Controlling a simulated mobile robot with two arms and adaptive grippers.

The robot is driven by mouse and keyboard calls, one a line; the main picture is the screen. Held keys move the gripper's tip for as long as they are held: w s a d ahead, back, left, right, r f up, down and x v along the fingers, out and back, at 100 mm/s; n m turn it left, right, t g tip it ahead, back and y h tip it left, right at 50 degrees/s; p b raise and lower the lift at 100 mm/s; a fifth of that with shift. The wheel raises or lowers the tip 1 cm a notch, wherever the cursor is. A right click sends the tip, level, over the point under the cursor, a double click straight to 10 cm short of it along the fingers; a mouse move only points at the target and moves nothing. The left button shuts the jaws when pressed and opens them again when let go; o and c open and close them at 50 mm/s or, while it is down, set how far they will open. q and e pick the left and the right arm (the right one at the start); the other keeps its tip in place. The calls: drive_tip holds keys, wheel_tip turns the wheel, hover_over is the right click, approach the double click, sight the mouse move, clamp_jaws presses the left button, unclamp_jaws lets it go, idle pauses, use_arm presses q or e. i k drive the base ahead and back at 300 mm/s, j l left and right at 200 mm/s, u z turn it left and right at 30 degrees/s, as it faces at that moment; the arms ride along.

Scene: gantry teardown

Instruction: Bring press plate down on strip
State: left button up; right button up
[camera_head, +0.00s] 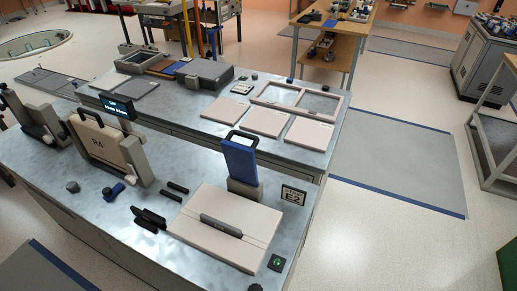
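A blue plate with a dark loop handle (240,158) stands upright in a grey block at the back edge of a beige base (195,238); it looks like the press plate. A dark grey strip (221,227) lies across the middle of the base, with small unreadable lettering. The blue plate is raised and apart from the strip. A black bracket-like piece (149,218) sits at the left edge of the base. Neither of my grippers can be made out in this view.
A sign marked E2 (293,195) and a green-lit button (276,262) are to the right. A board marked R4 (98,143) stands in a holder to the left. Pale panels (308,132) lie on the bench behind.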

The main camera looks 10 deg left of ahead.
sight(240, 160)
drive_tip(key=l+z, duration=0.5)
drive_tip(key=z, duration=0.2)
drive_tip(key=i+l+z, duration=0.15)
drive_tip(key=z, duration=0.2)
drive_tip(key=i+l+z, duration=0.1)
drive_tip(key=i+l, duration=0.7)
drive_tip(key=i+u, duration=0.2)
drive_tip(key=u, duration=0.2)
drive_tip(key=i+u, duration=0.45)
drive_tip(key=u, duration=0.3)
drive_tip(key=i+l+u, duration=0.15)
drive_tip(key=u, duration=0.25)
drive_tip(key=i+j+u, duration=0.1)
drive_tip(key=u, duration=0.3)
drive_tip(key=i+j+u, duration=0.1)
drive_tip(key=u, duration=0.3)
drive_tip(key=i+u, duration=0.25)
drive_tip(key=u, duration=0.2)
drive_tip(key=i+u, duration=0.15)
drive_tip(key=u, duration=0.25)
drive_tip(key=i+l+u, duration=0.1)
drive_tip(key=u, duration=0.3)
